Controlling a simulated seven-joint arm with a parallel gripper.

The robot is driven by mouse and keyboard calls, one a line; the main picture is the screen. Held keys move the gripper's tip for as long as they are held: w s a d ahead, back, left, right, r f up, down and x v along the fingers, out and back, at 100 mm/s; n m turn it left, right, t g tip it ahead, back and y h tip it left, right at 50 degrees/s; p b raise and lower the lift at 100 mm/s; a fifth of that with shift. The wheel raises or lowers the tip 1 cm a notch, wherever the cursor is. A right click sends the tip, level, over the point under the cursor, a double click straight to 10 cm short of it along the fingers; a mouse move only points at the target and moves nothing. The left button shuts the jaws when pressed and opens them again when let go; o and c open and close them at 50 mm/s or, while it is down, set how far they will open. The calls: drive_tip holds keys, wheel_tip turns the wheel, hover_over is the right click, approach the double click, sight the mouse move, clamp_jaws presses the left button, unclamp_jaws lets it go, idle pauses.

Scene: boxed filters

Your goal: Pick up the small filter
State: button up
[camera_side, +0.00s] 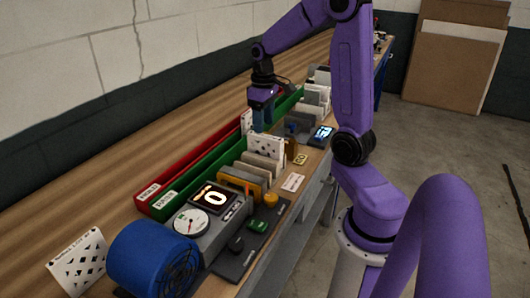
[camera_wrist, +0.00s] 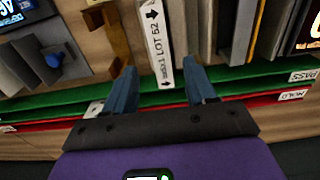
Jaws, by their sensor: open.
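My gripper (camera_side: 262,118) is open and points down over the row of filters beside the green tray. In the wrist view my gripper's fingers (camera_wrist: 160,72) stand apart, with a white strip marked LOT (camera_wrist: 156,40) seen between them. In the side view a white, dark-spotted panel (camera_side: 264,146) stands upright just under the fingers; it may be the same thing. Several thin beige and grey filters (camera_side: 262,166) stand nearer the side camera; they also show right of the fingers in the wrist view (camera_wrist: 232,28). I cannot tell which one is the small filter.
A green tray (camera_side: 190,178) and a red tray (camera_side: 170,172) run along the bench behind the row. A display reading 0 (camera_side: 214,197), a gauge (camera_side: 188,222) and a blue drum (camera_side: 150,260) stand at the near end. More upright filters (camera_side: 318,95) stand beyond my gripper.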

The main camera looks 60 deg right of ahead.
sight(265, 136)
drive_tip(key=shift+s+a+f, duration=0.1)
drive_tip(key=shift+s+f, duration=0.05)
drive_tip(key=shift+f, duration=1.3)
drive_tip(key=shift+s+f, duration=0.15)
drive_tip(key=shift+f, duration=1.25)
drive_tip(key=shift+c, duration=0.4)
clamp_jaws()
